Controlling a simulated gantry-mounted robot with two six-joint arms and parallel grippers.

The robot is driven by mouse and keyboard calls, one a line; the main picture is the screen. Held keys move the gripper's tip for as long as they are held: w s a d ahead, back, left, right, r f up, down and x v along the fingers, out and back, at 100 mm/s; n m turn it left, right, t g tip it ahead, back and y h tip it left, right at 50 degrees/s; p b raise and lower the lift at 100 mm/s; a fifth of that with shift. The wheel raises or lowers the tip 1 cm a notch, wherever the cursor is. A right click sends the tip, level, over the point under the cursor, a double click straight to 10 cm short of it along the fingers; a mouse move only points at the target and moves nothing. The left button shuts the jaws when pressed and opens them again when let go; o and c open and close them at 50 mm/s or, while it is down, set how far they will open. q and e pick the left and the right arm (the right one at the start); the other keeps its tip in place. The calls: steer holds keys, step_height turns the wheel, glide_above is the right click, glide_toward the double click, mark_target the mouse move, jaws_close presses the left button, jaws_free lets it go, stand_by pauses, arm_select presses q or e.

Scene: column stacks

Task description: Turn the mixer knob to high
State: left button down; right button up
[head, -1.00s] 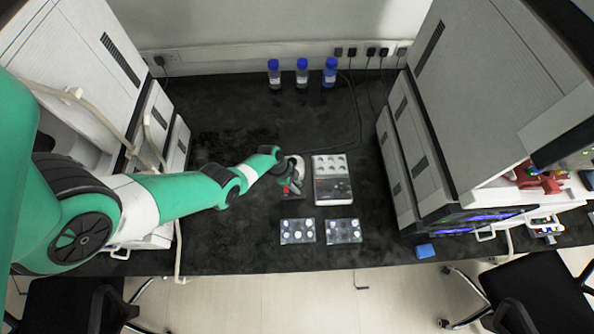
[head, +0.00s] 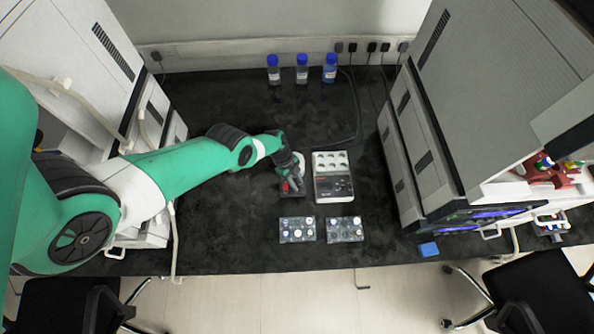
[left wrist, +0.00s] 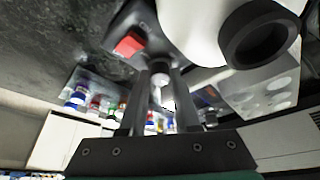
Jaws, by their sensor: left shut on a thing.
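The mixer (head: 300,161) has a pale upper part and a dark base. It stands mid-table, partly hidden by my left gripper (head: 295,185). Its red switch (head: 285,187) shows at the front left of the base. In the left wrist view the red switch (left wrist: 128,45) is clear, beside the white round body (left wrist: 185,30) with a dark ring. A small pale knob (left wrist: 161,77) on the base sits between the two fingertips of my left gripper (left wrist: 162,88), which is shut on it. The knob's setting marks cannot be read. My right gripper is out of view.
A white-topped block with round wells (head: 332,180) stands close to the right of the mixer. Several blue-capped bottles (head: 302,72) stand at the back. Large instruments flank the table.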

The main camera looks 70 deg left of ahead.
arm_select(q)
steer(key=c, duration=0.6)
jaws_free()
steer(key=shift+r, duration=0.1)
